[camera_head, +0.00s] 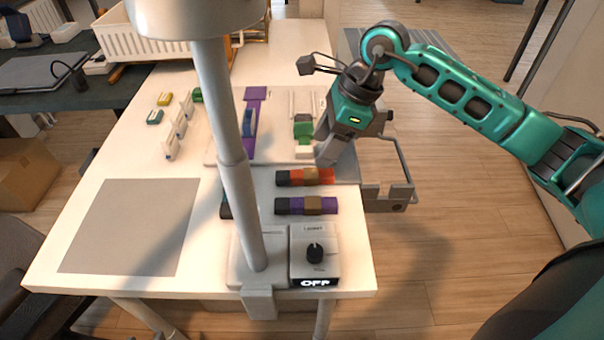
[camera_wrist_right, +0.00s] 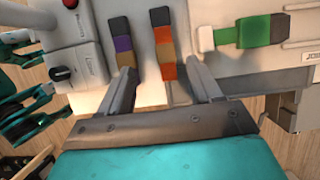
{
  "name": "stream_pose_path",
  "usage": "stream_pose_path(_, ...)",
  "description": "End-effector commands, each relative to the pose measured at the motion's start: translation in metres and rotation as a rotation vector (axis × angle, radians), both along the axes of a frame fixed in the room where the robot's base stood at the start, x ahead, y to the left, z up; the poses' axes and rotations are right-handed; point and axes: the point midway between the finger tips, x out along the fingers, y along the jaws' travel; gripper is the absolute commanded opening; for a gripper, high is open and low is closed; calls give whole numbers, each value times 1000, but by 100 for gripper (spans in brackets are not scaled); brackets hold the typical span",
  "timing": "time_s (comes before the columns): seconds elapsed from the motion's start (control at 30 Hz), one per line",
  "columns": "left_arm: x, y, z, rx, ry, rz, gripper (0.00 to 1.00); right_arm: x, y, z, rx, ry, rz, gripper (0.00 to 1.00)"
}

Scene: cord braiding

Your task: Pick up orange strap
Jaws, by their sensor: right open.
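The orange strap (camera_head: 327,176) lies across the grey fixture on the table, with a dark end and a brown block on it. It also shows in the right wrist view (camera_wrist_right: 163,34), running between the finger lines. My right gripper (camera_head: 323,158) is open and empty, just behind the orange strap in the head view. In the right wrist view its fingers (camera_wrist_right: 160,66) stand on either side of the strap's orange end, apart from each other. Whether they touch the strap or hover above it, I cannot tell. My left gripper is not in view.
A purple strap (camera_head: 329,205) lies parallel in front, and a green strap (camera_head: 304,130) lies behind. A control box (camera_head: 315,256) reading OFF stands at the front edge. A grey post (camera_head: 234,190) rises beside the straps. A grey mat (camera_head: 130,225) lies clear at left.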

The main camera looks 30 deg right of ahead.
Motion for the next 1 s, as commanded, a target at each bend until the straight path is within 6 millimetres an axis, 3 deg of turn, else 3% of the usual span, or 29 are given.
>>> stream_pose_path(0.1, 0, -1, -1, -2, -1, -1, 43, 3, 8, -20, 3, 2, 1, 64)
stream_pose_path(0.37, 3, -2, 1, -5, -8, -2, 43, 8, 14, -39, 3, 1, 1, 64)
stream_pose_path(0.63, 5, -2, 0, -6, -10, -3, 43, 18, 22, -75, 4, 0, 1, 64)
stream_pose_path(0.93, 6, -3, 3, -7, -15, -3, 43, 19, 24, -80, 1, -2, 1, 64)
stream_pose_path(1.0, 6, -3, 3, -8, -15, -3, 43, 19, 24, -80, 1, -2, 1, 59)
